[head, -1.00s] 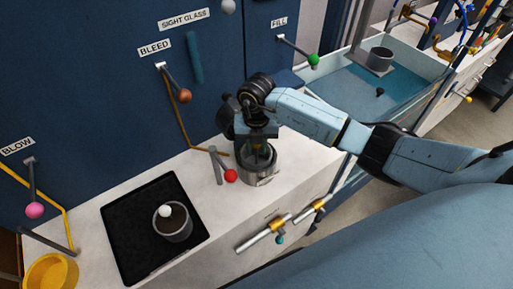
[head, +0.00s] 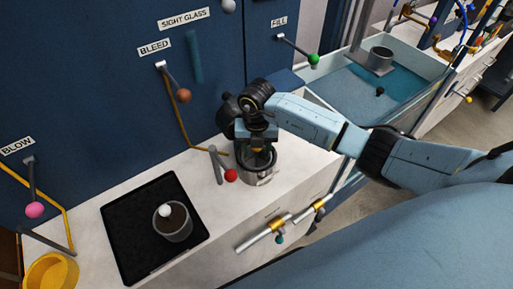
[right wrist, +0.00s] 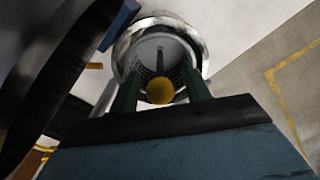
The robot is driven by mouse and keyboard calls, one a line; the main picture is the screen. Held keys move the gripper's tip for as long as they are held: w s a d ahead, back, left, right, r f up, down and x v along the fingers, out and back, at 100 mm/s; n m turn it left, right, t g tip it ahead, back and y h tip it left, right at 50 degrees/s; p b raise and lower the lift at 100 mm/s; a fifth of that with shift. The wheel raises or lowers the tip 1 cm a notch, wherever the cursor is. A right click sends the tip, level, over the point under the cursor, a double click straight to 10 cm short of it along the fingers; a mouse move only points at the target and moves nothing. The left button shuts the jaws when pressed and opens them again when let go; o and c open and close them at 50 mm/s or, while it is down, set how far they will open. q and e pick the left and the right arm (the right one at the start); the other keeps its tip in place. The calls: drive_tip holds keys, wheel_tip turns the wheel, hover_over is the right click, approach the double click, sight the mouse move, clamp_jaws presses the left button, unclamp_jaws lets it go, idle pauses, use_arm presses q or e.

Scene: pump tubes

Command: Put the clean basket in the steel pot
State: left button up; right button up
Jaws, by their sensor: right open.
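The steel pot (head: 262,178) stands on the white counter, with its rim partly under my right gripper (head: 257,152). In the right wrist view, a basket (right wrist: 148,52) with a dark perforated wall, a centre post and a yellow ball knob (right wrist: 159,91) sits inside the shiny rim of the pot (right wrist: 199,45). My right gripper is open above the pot, with its green fingers apart on either side of the knob. My left gripper is out of view.
A black tray (head: 125,225) at left holds a grey basket (head: 173,228) with brown contents and a white knob. A yellow bowl (head: 52,272) is at lower left. A red-knobbed lever (head: 231,175) stands close left of the pot. A sink (head: 345,92) lies at upper right.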

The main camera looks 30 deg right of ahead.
wheel_tip(320, 180, up, 12)
drive_tip(key=shift+r, duration=0.1)
idle(1.4)
